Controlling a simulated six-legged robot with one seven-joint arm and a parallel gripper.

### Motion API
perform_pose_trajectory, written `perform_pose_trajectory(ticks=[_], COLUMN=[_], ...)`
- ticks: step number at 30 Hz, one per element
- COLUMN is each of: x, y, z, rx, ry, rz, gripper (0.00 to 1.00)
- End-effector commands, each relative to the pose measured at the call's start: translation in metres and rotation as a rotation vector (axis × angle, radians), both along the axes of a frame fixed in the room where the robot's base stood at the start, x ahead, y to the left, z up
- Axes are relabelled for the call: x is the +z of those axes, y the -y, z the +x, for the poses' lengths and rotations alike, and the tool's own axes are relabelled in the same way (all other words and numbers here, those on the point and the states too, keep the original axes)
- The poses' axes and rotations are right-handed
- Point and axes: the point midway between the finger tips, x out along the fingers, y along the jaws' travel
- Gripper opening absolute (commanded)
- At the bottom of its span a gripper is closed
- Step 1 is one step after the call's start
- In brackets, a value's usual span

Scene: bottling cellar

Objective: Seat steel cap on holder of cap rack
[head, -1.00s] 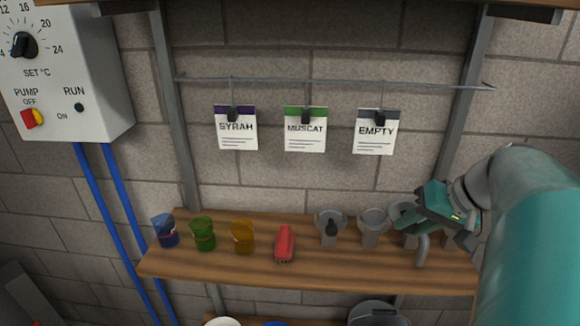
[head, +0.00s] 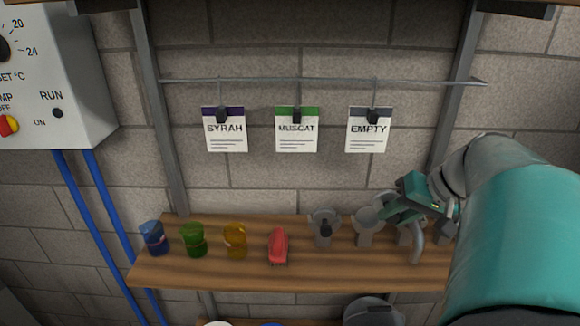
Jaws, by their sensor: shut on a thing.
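A row of grey holders of the cap rack stands on the right half of the wooden shelf (head: 290,272). The leftmost holder (head: 322,241) has a small dark piece at its front. The second holder (head: 365,238) stands to its right with a round grey top. My gripper (head: 386,214) reaches in from the right, just above and right of the second holder. It is shut on a small grey thing, apparently the steel cap, which the jaws mostly hide. I cannot tell whether it touches a holder. The holders further right are partly hidden behind my gripper.
A blue cup (head: 154,239), green cup (head: 193,240), amber cup (head: 235,240) and red object (head: 278,246) stand left of the rack. A curved grey piece (head: 417,246) stands below my gripper. Tags reading SYRAH (head: 225,131), MUSCAT (head: 296,131) and EMPTY (head: 369,131) hang above.

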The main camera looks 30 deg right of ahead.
Motion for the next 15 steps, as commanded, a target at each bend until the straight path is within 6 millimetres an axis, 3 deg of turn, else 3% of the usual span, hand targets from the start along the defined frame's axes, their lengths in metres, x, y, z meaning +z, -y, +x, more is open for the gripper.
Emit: perform_pose_trajectory(ticks=[15], x=[-0.008], y=[0.012], z=[0.027], rx=[0.0], ry=[0.0], rz=[0.001], gripper=[0.02])
